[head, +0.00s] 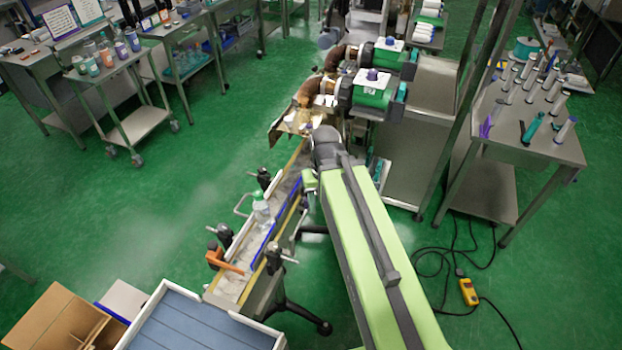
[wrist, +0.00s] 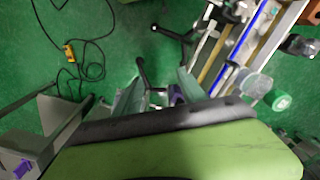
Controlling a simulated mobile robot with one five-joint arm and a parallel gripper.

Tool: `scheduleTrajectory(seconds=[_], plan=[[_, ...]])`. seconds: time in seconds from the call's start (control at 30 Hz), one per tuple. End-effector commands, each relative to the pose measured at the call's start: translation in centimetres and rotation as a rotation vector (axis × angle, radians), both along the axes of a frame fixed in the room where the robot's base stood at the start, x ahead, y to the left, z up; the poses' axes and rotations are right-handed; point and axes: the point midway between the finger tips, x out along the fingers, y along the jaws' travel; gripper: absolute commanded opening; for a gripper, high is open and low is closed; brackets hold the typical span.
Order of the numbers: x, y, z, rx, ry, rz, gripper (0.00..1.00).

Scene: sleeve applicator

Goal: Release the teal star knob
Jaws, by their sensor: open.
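I cannot make out a teal star knob for certain in either view. In the head view, small teal parts (head: 401,92) show at the right end of the nearer green machine unit (head: 372,93), too small to tell their shape. My gripper (wrist: 158,85) is open in the wrist view, with pale teal-grey fingers apart and pointing away past my green arm cover. A small purple part (wrist: 177,94) shows close to the right finger; I cannot tell whether they touch. In the head view, my arm hides the gripper and what lies under it.
A narrow conveyor (head: 240,259) with blue-and-yellow rails carries a clear bottle (head: 261,211) with a green cap, left of my arm. A steel table (head: 535,148) with upright tubes stands right. A yellow pendant (head: 468,292) and black cables lie on the floor. Open green floor is left.

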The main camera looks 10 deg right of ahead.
Motion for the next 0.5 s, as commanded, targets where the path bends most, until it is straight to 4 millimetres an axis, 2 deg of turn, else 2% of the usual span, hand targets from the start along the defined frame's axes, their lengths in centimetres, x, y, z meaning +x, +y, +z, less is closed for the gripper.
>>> scheduleTrajectory(seconds=[0.17, 0.5], plan=[[2.9, 0.7, 2.5, -0.001, 0.000, -0.282, 0.55], [11.5, 1.1, 8.4, -0.002, 0.002, -1.283, 0.55]])
